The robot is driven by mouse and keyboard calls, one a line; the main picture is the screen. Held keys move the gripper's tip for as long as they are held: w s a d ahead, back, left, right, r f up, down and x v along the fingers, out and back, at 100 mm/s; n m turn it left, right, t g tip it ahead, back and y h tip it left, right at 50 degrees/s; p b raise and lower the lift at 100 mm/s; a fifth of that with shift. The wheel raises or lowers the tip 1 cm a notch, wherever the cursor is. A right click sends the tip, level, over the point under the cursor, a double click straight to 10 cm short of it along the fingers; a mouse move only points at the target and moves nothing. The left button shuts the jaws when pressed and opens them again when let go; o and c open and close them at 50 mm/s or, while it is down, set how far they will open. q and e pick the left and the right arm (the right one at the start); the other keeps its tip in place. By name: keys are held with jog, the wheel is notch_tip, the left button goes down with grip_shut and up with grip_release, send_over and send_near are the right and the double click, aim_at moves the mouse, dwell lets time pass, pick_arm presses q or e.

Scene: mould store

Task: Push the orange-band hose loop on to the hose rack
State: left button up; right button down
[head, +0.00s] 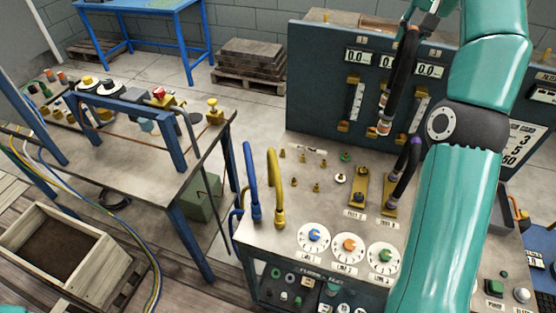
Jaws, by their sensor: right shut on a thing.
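A black hose loop with an orange band (384,127) hangs in front of the upright gauge panel. A second dark hose, with a purple band (415,142), runs down to a brass plate on the console, partly behind my right arm. I cannot pick out the hose rack for certain. My left gripper is out of view.
The console (275,235) carries dials, knobs, brass fittings and upright blue (250,185) and yellow (276,190) hoses. The gauge panel (315,80) stands behind. A workbench (165,165) with blue legs and a wooden crate (90,250) are at left.

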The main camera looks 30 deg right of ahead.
jog(key=shift+w, duration=0.1)
jog(key=shift+w+a+f, duration=0.1)
jog(key=shift+w+f, duration=0.1)
jog(key=w+a+f, duration=1.8)
jog(key=w+f, duration=0.1)
jog(key=w, duration=0.2)
notch_tip(320, 180, down, 7)
jog(key=b, duration=0.5)
jog(key=shift+w+r, duration=0.2)
jog(key=shift+r, duration=0.1)
jog(key=shift+s+f, duration=0.1)
jog(key=shift+f, duration=0.1)
dwell(0.4)
